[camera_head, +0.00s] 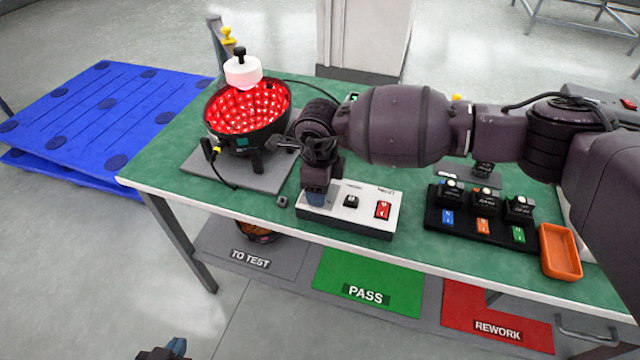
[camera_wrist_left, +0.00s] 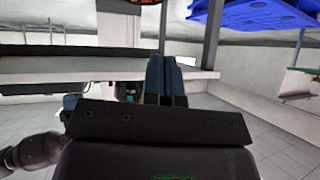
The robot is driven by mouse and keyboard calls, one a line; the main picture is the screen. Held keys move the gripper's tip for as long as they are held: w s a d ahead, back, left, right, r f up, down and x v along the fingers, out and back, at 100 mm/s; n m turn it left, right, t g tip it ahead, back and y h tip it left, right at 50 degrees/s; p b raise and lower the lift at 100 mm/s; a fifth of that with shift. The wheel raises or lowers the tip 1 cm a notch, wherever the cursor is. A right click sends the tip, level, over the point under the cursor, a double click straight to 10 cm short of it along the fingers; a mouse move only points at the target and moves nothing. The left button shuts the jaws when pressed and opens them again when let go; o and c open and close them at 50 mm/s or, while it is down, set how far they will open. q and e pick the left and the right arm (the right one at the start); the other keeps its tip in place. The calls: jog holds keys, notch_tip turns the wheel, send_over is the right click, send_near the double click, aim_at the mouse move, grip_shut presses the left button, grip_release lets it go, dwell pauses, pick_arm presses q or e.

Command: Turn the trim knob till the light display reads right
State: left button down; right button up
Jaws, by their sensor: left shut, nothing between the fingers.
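A round black bowl (camera_head: 212,112) is full of lit red lights and stands on a grey plate (camera_head: 205,168). A white cap with a black top (camera_head: 243,70) sits above its far rim. A white control box (camera_head: 345,218) has a black switch (camera_head: 351,201) and a red rocker (camera_head: 383,209). My right gripper (camera_head: 316,198) points down at the box's left end and hides what is there; I cannot make out a trim knob. My left gripper (camera_head: 172,352) is low in front of the bench, far from the box. Its blue fingers (camera_wrist_left: 166,78) are shut and empty.
A black tray (camera_head: 432,218) with several coloured modules and an orange bin (camera_head: 562,252) stand right on the green bench (camera_head: 165,172). Below are TO TEST, PASS (camera_head: 367,280) and REWORK (camera_head: 497,315) areas. Blue pallets (camera_head: 75,110) lie left. The floor in front is clear.

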notch_tip(320, 180, up, 9)
jog(key=shift+s+r+p, duration=0.1)
jog(key=shift+s+p, duration=0.05)
jog(key=shift+p, duration=0.6)
jog(key=shift+s+r, duration=0.1)
jog(key=shift+r, duration=0.65)
jog(key=shift+a+f, duration=0.1)
